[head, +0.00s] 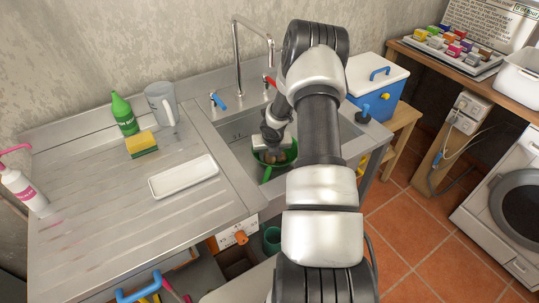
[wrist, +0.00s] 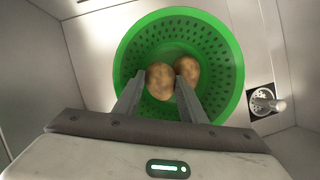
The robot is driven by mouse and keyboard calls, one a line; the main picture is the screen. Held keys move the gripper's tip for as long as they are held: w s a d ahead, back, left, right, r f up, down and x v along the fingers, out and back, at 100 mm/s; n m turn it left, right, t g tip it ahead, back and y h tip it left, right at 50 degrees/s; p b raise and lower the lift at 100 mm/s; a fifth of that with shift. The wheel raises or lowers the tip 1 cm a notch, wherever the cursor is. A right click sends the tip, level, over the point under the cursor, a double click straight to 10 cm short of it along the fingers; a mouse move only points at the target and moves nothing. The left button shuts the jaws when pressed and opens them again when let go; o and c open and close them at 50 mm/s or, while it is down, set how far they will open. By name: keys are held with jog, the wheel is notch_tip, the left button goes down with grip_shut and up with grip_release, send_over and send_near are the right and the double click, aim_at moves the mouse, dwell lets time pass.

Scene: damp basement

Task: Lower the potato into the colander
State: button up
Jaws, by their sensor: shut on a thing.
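The green colander (wrist: 222,35) sits in the sink basin and fills the middle of the wrist view. In the head view its rim (head: 266,172) shows partly behind my arm. My gripper (wrist: 161,77) points down over the colander, shut on a brown potato (wrist: 159,83) between its fingers. A second potato (wrist: 188,67) is beside it, partly behind the right finger, and appears to lie in the colander. I cannot tell the exact gap between the held potato and the colander floor.
The steel sink (head: 236,131) has walls close around the colander, and a drain (wrist: 261,102) to its right. A tall faucet (head: 236,45) stands behind. A white tray (head: 184,177), sponge (head: 142,145), green bottle (head: 124,115) and jug (head: 161,103) are on the drainboard.

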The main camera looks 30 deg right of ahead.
jog(key=shift+f, duration=0.15)
jog(key=o, duration=1.2)
jog(key=shift+c, duration=0.2)
jog(key=shift+s+a, duration=0.1)
jog(key=p+v, duration=0.4)
jog(key=v, duration=1.3)
jog(key=shift+r, duration=0.35)
